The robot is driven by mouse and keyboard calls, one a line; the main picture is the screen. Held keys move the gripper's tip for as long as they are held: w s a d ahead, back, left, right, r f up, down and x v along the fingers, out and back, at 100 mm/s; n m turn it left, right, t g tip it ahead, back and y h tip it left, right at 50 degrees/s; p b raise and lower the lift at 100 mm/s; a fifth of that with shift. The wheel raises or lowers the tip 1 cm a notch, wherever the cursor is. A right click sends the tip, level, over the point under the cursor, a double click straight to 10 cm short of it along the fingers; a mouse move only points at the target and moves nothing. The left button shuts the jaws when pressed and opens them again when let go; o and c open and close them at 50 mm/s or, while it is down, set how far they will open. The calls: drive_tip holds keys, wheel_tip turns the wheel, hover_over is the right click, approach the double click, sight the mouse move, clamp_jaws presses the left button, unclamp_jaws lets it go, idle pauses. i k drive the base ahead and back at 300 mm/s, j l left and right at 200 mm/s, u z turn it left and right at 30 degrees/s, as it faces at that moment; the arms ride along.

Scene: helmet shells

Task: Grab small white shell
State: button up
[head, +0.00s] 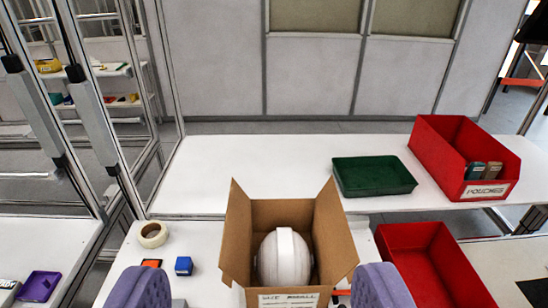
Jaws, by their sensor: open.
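The white shell (284,258) is a rounded helmet shell with a raised central ridge. It sits inside an open cardboard box (238,229) at the bottom centre. The box flaps stand up, and a handwritten label on its front is partly cut off by the frame edge. My gripper (258,285) shows as two purple-grey padded fingers, one at each side of the box at the bottom edge. The fingers are wide apart and nothing is held between them. The shell's lower part is hidden in the box.
A green tray (372,177) and a red bin (440,140) holding dark items stand on the white table behind. An empty-looking red bin (425,265) is right of the box. A tape roll (152,234), a blue block (184,266) and a purple tray (40,287) lie left.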

sight(283, 258)
drive_tip(key=z, duration=0.4)
drive_tip(key=i+l, duration=0.25)
drive_tip(key=i+l+u, duration=0.3)
drive_tip(key=i+u, duration=0.2)
drive_tip(key=i+l+u, duration=0.35)
drive_tip(key=u, duration=0.15)
drive_tip(key=i+l+u, duration=0.15)
drive_tip(key=i, duration=0.3)
drive_tip(key=j, duration=0.05)
